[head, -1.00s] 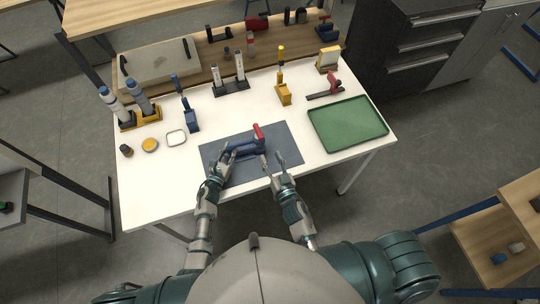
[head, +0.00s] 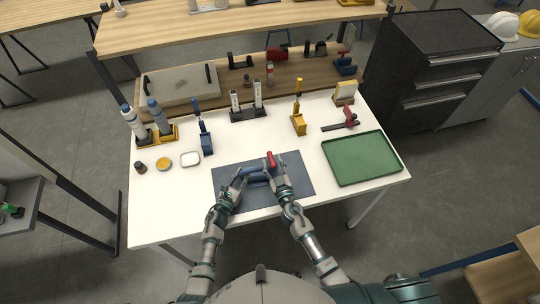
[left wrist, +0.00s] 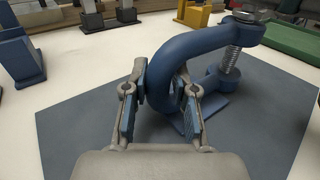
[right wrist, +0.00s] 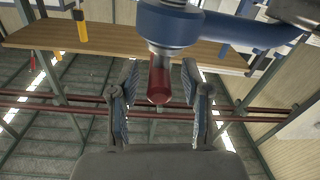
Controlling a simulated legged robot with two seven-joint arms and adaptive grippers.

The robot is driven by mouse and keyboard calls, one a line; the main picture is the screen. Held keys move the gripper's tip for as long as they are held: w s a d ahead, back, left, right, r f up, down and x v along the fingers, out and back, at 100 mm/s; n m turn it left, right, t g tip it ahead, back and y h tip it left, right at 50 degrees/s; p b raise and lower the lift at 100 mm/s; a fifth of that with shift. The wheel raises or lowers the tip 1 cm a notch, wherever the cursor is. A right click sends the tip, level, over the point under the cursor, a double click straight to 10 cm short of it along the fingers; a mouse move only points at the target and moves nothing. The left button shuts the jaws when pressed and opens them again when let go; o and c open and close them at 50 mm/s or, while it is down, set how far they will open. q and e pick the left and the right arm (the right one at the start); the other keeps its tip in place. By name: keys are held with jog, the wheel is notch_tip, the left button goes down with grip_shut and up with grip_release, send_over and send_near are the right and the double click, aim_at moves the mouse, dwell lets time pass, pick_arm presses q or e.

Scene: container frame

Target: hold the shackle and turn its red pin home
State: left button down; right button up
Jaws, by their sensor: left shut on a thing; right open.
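The blue shackle (head: 257,173) is held over the grey mat. In the left wrist view, my left gripper (left wrist: 162,82) is shut on the curved bow of the shackle (left wrist: 190,55), one finger on each side. A silver threaded shank (left wrist: 232,62) spans its two ears. The red pin (head: 271,160) shows at the shackle's right side in the head view. In the right wrist view, the end of the red pin (right wrist: 159,84) points between the fingers of my right gripper (right wrist: 161,75). That gripper is open, with a gap on each side of the pin.
The grey mat (head: 300,186) lies on the white table. A green tray (head: 362,158) is to the right. A yellow stand (head: 299,122), a blue stand (head: 206,140) and a black stand (head: 248,112) stand behind. A small white dish (head: 190,159) is at the left.

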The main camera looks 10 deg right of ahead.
aim_at(271, 155)
jog(key=shift+w+a, duration=0.2)
jog(key=shift+w, duration=0.7)
jog(key=shift+w+a, duration=0.15)
jog(key=shift+w, duration=0.75)
jog(key=shift+c, duration=0.2)
grip_shut()
jog(key=shift+m+h, duration=0.3)
jog(key=m+h, duration=0.1)
jog(key=h, duration=0.1)
jog(key=m+h, duration=0.1)
jog(key=h, duration=0.1)
jog(key=m+h, duration=0.2)
jog(key=shift+d+h, duration=0.25)
jog(key=shift+h, duration=0.05)
jog(key=shift+s+d+m+g+h, duration=0.15)
jog(key=shift+m+g+h, duration=0.55)
jog(key=shift+m+h, duration=0.7)
jog(key=shift+d+m+g+h, duration=0.25)
jog(key=shift+m+g+h, duration=0.55)
jog(key=shift+h, duration=1.1)
